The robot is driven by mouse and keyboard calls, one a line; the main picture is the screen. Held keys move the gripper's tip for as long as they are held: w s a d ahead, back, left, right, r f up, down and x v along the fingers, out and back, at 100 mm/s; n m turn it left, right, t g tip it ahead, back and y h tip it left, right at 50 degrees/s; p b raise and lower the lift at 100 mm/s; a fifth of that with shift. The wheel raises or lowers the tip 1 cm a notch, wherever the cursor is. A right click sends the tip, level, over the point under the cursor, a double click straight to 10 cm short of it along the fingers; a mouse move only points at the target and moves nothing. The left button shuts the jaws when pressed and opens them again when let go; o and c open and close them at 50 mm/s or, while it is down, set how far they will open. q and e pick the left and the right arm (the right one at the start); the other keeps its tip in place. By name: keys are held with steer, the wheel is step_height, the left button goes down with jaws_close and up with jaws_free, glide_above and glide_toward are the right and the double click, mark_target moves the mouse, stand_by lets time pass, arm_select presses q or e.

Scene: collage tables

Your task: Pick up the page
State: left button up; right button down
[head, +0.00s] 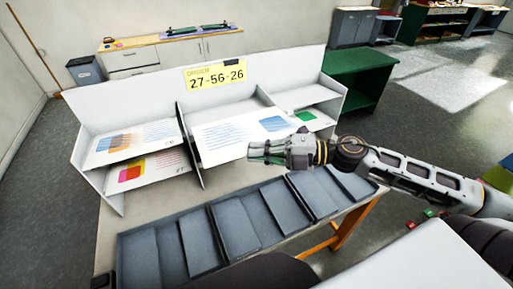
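A white sorter (188,127) with two rows of compartments stands on the table. In its upper middle compartment lies a white page (228,136) with a blue patch and lines of print. My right gripper (258,153) reaches in from the right, with its fingertips at the front edge of this page. I cannot tell whether the fingers are closed on it. Other pages lie at left: an upper one (118,145) with orange and blue print, and a lower one (150,170) with red and yellow print. A page with a green patch (306,117) is at right. My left gripper is not in view.
A yellow card reading 27-56-26 (215,76) is on the sorter's back panel. A row of grey slanted trays (233,228) lies along the table front, below my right arm. A green cabinet (357,65) stands behind at right.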

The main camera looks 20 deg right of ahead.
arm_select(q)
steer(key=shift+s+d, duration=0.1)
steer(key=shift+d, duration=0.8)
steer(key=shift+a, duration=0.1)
